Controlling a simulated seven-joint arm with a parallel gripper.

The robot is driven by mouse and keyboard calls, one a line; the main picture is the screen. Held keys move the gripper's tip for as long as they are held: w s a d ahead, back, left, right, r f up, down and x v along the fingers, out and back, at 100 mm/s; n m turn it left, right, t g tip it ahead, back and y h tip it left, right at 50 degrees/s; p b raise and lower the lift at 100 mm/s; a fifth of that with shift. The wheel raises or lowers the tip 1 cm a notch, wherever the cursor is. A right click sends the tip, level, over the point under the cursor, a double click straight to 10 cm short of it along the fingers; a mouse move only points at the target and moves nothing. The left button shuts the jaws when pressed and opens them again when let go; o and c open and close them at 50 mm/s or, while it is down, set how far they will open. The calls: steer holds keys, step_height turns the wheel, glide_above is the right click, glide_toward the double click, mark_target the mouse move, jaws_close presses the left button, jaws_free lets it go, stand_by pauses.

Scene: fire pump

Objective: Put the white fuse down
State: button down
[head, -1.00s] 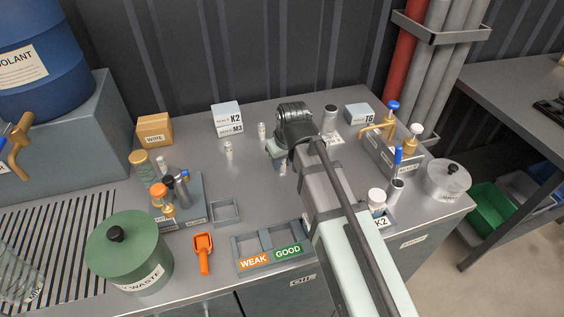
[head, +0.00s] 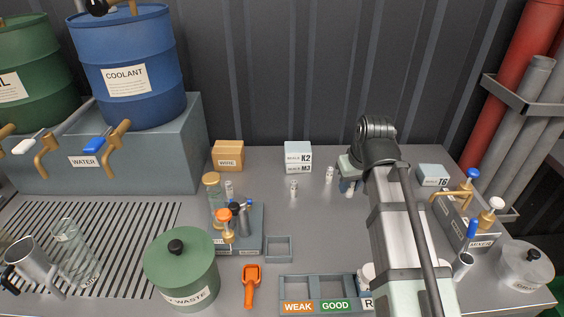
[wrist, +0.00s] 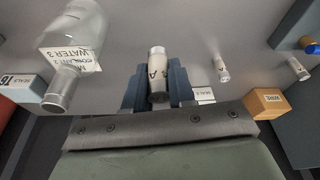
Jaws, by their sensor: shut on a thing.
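The white fuse (wrist: 157,72), a small pale cylinder with a metal end and dark lettering, is between the two blue-grey fingers of my gripper (wrist: 158,88) in the wrist view. My gripper is shut on it. In the head view my gripper (head: 348,180) is at the back middle of the bench, and the fuse (head: 349,189) shows partly below the fingers. I cannot tell whether its lower end touches the bench. Two similar fuses stand to its left, one close (head: 329,175) and one farther (head: 293,187).
Seals boxes (head: 298,157) and a wire box (head: 228,155) stand at the back left. In the wrist view a labelled clear bottle (wrist: 72,45) stands near the gripper. The WEAK/GOOD tray (head: 297,284) is at the front, partly behind my arm.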

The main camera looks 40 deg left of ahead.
steer(key=s+a+n, duration=0.1)
steer(key=s+a, duration=0.5)
step_height(320, 180, up, 8)
steer(key=n, duration=0.3)
glide_above(231, 144)
steer(key=shift+g+y, duration=0.3)
steer(key=shift+g, duration=0.1)
steer(key=shift+s+d+f, duration=0.1)
steer(key=shift+d+f, duration=0.05)
steer(key=shift+f, duration=1.45)
steer(key=shift+s+d+f, duration=0.1)
steer(key=shift+d+f, duration=0.1)
steer(key=shift+f, duration=1.45)
steer(key=shift+d+f, duration=0.15)
steer(key=shift+f, duration=1.45)
steer(key=shift+f, duration=0.1)
steer(key=c, duration=0.9)
jaws_free()
steer(key=shift+c, duration=0.2)
steer(key=v, duration=1.2)
